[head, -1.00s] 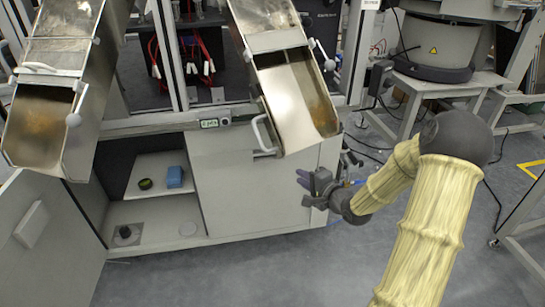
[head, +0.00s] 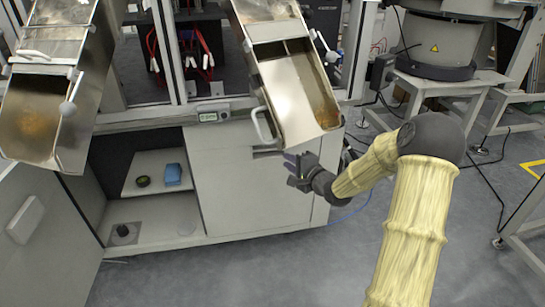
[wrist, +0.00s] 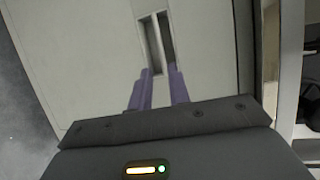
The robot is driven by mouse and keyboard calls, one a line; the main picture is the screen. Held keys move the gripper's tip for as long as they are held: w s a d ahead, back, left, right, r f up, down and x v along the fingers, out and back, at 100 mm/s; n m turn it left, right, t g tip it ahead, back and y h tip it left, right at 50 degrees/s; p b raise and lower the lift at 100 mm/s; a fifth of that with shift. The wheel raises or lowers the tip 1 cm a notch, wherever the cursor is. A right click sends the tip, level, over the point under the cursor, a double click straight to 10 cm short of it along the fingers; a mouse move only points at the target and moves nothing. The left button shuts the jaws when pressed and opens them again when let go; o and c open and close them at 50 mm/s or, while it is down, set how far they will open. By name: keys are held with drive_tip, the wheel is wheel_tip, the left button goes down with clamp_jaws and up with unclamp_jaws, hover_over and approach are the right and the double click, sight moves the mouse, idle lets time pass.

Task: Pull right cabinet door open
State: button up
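The right cabinet door (head: 232,190) is a flat light-grey panel, shut, below the steel chutes. It fills much of the wrist view (wrist: 90,55). Its recessed handle (wrist: 157,42) shows there as a narrow upright slot with a pale and a dark strip; in the head view the chute and my gripper partly hide that area. My gripper (head: 295,168) is in front of the door's upper right part. In the wrist view its two purple fingers (wrist: 160,72) are apart, with their tips at the near end of the handle slot. Contact cannot be told.
The left cabinet door (head: 35,225) stands open, showing a shelf with a blue box (head: 173,174) and a dark round item (head: 143,181). A steel chute (head: 295,100) overhangs the right door. The floor in front (head: 230,275) is clear. A grey stand (head: 450,85) is at right.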

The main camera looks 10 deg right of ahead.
drive_tip(key=b+x, duration=0.4)
drive_tip(key=x, duration=0.6)
clamp_jaws()
